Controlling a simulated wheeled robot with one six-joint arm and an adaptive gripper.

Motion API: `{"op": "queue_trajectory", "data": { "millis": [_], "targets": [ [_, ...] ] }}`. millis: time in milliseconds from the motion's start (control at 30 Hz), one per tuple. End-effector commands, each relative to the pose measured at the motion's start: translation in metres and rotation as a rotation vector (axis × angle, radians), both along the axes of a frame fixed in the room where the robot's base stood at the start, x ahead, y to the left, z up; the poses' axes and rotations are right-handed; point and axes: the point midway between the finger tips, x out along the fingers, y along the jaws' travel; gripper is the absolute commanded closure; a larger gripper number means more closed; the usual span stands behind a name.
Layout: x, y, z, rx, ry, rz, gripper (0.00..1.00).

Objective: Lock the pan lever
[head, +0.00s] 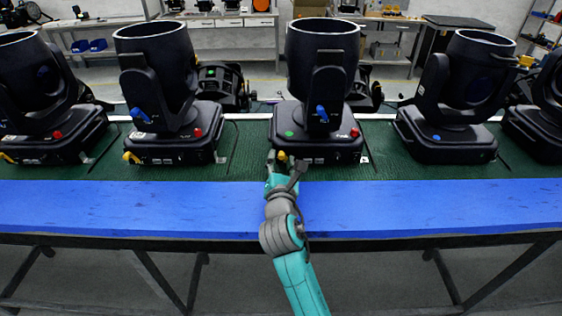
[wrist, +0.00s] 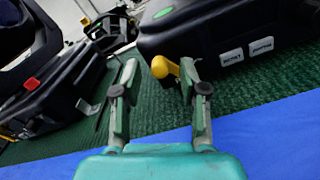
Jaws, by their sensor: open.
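The middle par can (head: 318,50) stands upright on its black base (head: 325,148). A yellow lever (head: 282,156) sits low at the front left of that base. I take it as the pan lever. The wrist view shows its rounded yellow end (wrist: 160,67) at the base's lower edge. My gripper (head: 281,166) is just in front of the lever. In the wrist view its two fingers (wrist: 158,72) are spread apart, with the lever seen between the tips, nearer the right finger. Part of the lever lies behind that finger. Contact cannot be told.
More par cans stand on both sides, including one at left (head: 158,75) and one at right (head: 470,80). A blue lever (head: 322,113) is on the middle one's yoke. Green matting (head: 240,160) lies beneath. The blue front strip (head: 420,205) is clear.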

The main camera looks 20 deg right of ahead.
Motion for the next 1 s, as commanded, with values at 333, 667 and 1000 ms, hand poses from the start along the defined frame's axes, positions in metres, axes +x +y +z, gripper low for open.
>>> {"op": "queue_trajectory", "data": {
  "millis": [333,667,1000],
  "targets": [
    [-0.0003,0.0001,0.0001,0.000,0.000,0.000,1.00],
    [-0.0005,-0.0005,0.0006,0.022,-0.007,0.000,1.00],
    [-0.0022,-0.0058,0.0033,0.206,-0.066,-0.001,1.00]
  ]
}}
